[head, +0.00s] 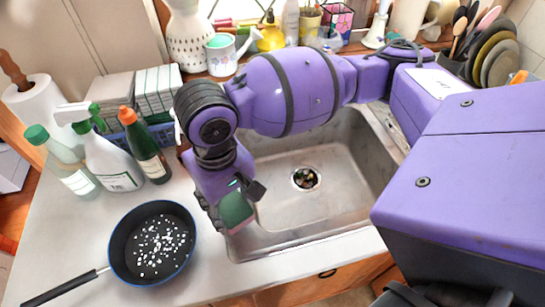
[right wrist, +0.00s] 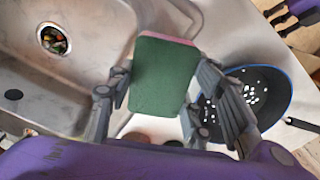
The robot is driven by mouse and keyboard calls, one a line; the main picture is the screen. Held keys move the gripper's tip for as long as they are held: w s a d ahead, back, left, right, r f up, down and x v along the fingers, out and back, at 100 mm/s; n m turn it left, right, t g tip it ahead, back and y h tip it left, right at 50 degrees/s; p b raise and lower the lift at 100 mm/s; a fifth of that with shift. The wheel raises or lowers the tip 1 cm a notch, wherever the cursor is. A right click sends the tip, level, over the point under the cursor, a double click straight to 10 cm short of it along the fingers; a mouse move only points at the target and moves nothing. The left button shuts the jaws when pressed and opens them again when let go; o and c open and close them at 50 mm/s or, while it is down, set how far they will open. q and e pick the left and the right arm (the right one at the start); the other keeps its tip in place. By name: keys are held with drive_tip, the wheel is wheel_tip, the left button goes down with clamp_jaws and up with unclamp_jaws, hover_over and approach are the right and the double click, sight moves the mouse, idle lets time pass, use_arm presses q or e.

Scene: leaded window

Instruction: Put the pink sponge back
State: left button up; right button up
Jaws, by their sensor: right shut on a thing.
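The pink sponge (head: 236,209) shows mostly its dark green scouring face in the head view. In the right wrist view the sponge (right wrist: 163,75) has a thin pink layer along its top edge. My right gripper (head: 228,205) is shut on it, with one finger on each side in the right wrist view (right wrist: 155,100). The sponge is held up near the sink's front left corner, between sink and pan. Dark and purple parts at the top right of the right wrist view seem to be my left gripper (right wrist: 283,20); its fingers are unclear.
The metal sink (head: 335,205) has a drain (head: 305,178) with scraps in it. A black pan (head: 152,243) with white bits stands on the counter at left. Several bottles (head: 108,160) and a paper roll (head: 38,103) stand behind it. Pots and utensils line the back ledge.

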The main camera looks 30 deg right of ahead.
sight(235, 206)
drive_tip(key=shift+w+d+f, duration=0.2)
drive_tip(key=shift+w+f, duration=0.15)
drive_tip(key=shift+f, duration=0.2)
drive_tip(key=shift+w+d+f, duration=0.15)
drive_tip(key=shift+w+f, duration=0.05)
drive_tip(key=shift+f, duration=0.05)
drive_tip(key=f, duration=0.2)
drive_tip(key=w+f+b, duration=0.1)
drive_tip(key=shift+d+f, duration=0.35)
drive_tip(key=shift+d, duration=0.05)
drive_tip(key=shift+f, duration=0.35)
